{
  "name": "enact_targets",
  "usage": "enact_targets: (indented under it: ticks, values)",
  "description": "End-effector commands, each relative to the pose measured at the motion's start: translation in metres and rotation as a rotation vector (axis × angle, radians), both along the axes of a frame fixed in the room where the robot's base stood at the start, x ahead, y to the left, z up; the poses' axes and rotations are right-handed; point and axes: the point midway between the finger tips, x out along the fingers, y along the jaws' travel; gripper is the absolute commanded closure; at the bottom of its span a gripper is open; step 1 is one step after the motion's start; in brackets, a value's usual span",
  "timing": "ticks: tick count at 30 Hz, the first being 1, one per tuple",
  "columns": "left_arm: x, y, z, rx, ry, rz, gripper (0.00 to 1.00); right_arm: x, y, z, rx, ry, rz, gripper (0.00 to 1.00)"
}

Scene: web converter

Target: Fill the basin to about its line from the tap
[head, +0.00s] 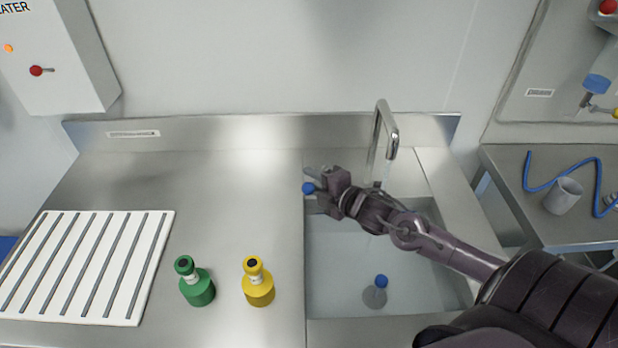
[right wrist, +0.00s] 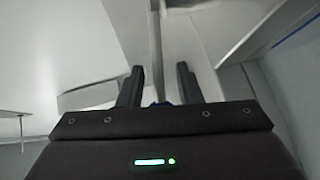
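The steel basin (head: 455,215) is at the centre right in the head view. Pale, see-through water seems to cover its floor; no fill line can be made out. The curved metal tap (head: 391,135) stands at its back edge, and a faint streak under its spout may be running water. My right gripper (head: 312,188) is over the basin's left edge with its fingers apart. Contact cannot be told. My left gripper is not in view.
A blue-capped clear bottle (head: 375,293) is in the basin's near part. A green bottle (head: 197,284) and a yellow bottle (head: 258,284) stand on the counter left of it. A white slatted rack (head: 140,260) lies at far left. A cup (head: 563,196) and blue hose (head: 541,186) are at right.

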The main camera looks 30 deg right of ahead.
Motion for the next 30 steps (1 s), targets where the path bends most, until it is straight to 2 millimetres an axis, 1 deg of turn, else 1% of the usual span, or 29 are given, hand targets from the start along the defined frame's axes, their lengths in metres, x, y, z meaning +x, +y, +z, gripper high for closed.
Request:
enact_targets:
  ticks: [1,3,5,8,16,23,24,30]
  values:
    - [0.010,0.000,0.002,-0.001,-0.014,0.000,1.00,0.005,0.000,0.000,0.002,-0.003,-0.002,0.68]
    - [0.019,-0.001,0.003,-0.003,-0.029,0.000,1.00,0.010,0.002,-0.001,0.001,-0.002,0.000,0.68]
    - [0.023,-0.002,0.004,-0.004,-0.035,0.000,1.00,0.013,0.002,-0.002,0.000,-0.001,0.000,0.68]
    - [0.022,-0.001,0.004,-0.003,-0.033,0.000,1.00,0.015,0.003,-0.003,-0.001,0.000,0.001,0.68]
    - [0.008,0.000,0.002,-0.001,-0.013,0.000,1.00,0.015,0.003,-0.004,-0.001,0.001,0.002,0.68]
    - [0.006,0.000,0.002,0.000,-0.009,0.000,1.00,0.015,0.003,-0.004,0.000,0.000,0.001,0.98]
    - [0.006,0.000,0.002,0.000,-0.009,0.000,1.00,0.015,0.003,-0.004,0.000,0.000,0.001,1.00]
    - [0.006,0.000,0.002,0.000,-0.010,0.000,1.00,0.015,0.003,-0.004,0.000,0.001,0.001,1.00]
